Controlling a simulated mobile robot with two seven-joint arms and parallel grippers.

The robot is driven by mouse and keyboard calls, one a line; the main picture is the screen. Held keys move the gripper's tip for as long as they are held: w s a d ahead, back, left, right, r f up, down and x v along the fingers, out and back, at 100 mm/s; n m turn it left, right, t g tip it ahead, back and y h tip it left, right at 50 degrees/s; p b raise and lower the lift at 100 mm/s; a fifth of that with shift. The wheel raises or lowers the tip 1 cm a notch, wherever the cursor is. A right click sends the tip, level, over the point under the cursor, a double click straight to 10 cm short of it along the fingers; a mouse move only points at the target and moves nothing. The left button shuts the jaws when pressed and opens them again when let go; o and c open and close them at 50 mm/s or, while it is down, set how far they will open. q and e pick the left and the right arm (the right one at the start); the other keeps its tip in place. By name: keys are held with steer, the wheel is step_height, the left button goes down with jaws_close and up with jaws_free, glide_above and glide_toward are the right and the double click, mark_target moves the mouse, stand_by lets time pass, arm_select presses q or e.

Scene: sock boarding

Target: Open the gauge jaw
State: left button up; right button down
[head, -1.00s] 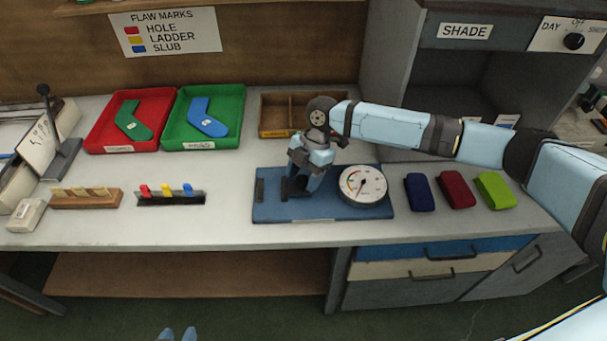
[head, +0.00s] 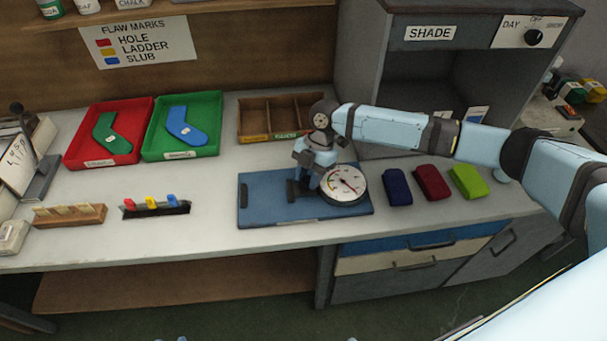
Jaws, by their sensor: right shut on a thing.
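The gauge has a blue base plate (head: 262,210) on the workbench. A dark upright jaw (head: 243,195) stands at its left end, and a second dark jaw (head: 291,192) stands near its middle, with a clear gap between them. The gripper partly hides the contact and the dial's left rim. My left gripper is not in view.
Blue, dark red and lime blocks (head: 432,182) lie right of the gauge. Behind it is a wooden divided box (head: 254,138). Red (head: 73,153) and green (head: 209,150) trays hold socks at the back left. A rack of coloured markers (head: 156,208) stands to the left.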

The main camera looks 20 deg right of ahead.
steer(key=c, duration=1.1)
jaws_free()
steer(key=o, duration=0.3)
steer(key=v, duration=1.3)
steer(key=shift+d+r, duration=0.1)
steer(key=shift+r, duration=0.3)
